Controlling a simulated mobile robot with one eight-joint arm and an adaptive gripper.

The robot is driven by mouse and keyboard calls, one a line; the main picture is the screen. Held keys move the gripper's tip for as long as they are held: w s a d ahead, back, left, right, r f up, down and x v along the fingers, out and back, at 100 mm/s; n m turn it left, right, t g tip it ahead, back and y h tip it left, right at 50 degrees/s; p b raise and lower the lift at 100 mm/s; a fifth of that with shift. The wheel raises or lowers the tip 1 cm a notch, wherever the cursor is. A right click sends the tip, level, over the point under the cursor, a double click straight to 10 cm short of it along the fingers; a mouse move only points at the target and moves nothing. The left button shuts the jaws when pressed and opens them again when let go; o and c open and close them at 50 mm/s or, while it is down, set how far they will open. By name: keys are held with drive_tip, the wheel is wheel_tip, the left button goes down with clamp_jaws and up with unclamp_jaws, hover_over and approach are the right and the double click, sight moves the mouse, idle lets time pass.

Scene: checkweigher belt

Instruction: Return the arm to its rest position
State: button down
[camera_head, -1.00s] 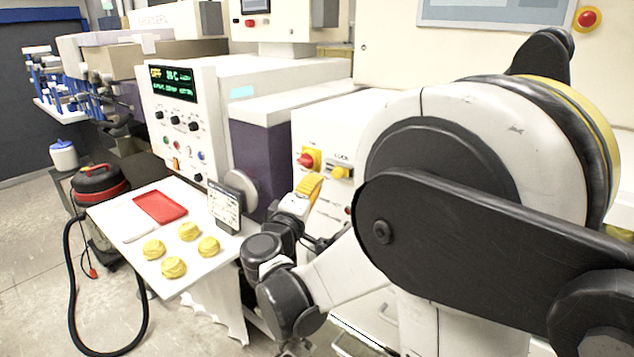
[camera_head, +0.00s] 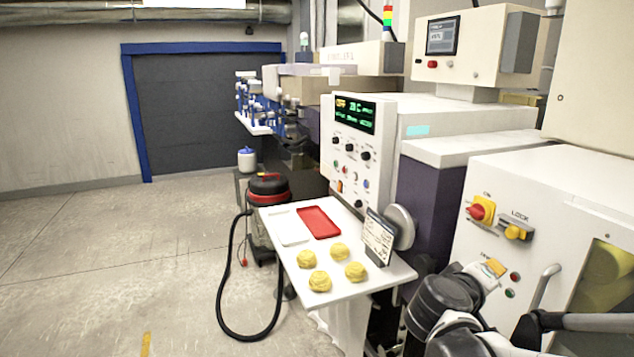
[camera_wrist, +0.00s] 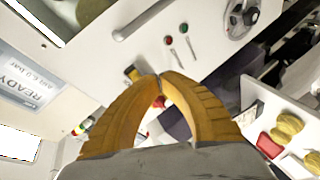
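My gripper (camera_wrist: 160,77) shows in the wrist view with its two orange fingers curved together, the tips meeting and nothing between them. In the head view my arm comes in at the lower right, and my gripper (camera_head: 496,267) shows as a small orange patch in front of the white machine cabinet. It is to the right of the white table (camera_head: 377,290) and apart from it. Several yellow wrapped lumps (camera_head: 320,281) lie on that table, beside a red tray (camera_head: 319,222) and a white tray (camera_head: 288,228).
A small sign (camera_head: 379,238) stands at the table's right edge. The white cabinet (camera_head: 560,190) with a red-and-yellow switch (camera_head: 481,211) and a bar handle is close to my arm. A black-and-red vacuum (camera_head: 268,188) with its hose is left of the table. The floor at left is clear.

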drive_tip(key=s+a+f+m+g+y, duration=0.1)
drive_tip(key=s+a+f+y, duration=0.3)
drive_tip(key=s+a, duration=0.4)
drive_tip(key=s+a+f+m+g+y, duration=0.1)
drive_tip(key=s+a+f+y, duration=0.3)
drive_tip(key=s+a+y, duration=0.3)
drive_tip(key=shift+s+a+f+m+y, duration=0.35)
drive_tip(key=shift+s+a, duration=0.45)
drive_tip(key=shift+a, duration=0.35)
drive_tip(key=shift+d, duration=0.1)
